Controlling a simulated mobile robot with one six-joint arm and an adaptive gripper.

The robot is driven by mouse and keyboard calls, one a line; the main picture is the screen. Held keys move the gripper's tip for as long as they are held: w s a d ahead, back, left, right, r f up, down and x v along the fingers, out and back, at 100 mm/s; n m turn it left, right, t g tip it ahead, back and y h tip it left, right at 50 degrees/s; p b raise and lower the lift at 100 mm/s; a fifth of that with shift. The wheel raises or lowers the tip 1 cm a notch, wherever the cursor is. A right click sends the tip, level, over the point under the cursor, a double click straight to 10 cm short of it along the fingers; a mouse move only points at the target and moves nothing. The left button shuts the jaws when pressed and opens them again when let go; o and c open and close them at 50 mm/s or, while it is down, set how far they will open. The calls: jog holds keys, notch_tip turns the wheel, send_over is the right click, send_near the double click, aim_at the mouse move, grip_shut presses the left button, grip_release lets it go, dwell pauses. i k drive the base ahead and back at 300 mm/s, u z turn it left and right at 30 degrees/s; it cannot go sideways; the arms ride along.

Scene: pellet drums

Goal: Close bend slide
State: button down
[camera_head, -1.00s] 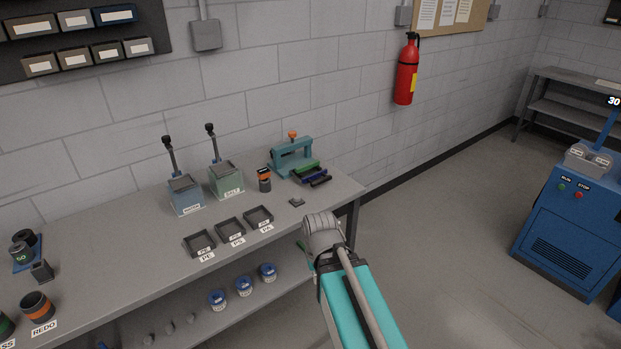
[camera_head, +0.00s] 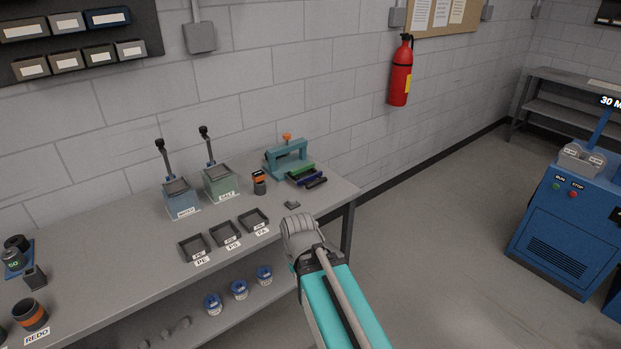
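A teal bench fixture (camera_head: 287,160) with an orange knob on top stands at the back right of the workbench. Green, blue and black bar-like pieces (camera_head: 308,176) lie at its front right; I take this to be the bend device, but cannot tell which part is the slide or how far it stands open. My arm's grey end (camera_head: 302,235) and teal link (camera_head: 340,308) reach up in front of the bench's right front edge, apart from the fixture in the picture. My gripper's fingers are hidden behind the arm.
The workbench (camera_head: 120,245) bears two lever-topped boxes (camera_head: 180,198) (camera_head: 220,182), a dark orange-banded cup (camera_head: 259,182), labelled black trays (camera_head: 226,234) and a small dark piece (camera_head: 291,205). Blue-lidded tubs (camera_head: 239,289) stand on the shelf below. A blue machine (camera_head: 563,225) stands right across open floor.

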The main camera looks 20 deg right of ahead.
aim_at(305, 177)
jog(key=u, duration=0.05)
jog(key=i, duration=0.95)
jog(key=z, duration=0.1)
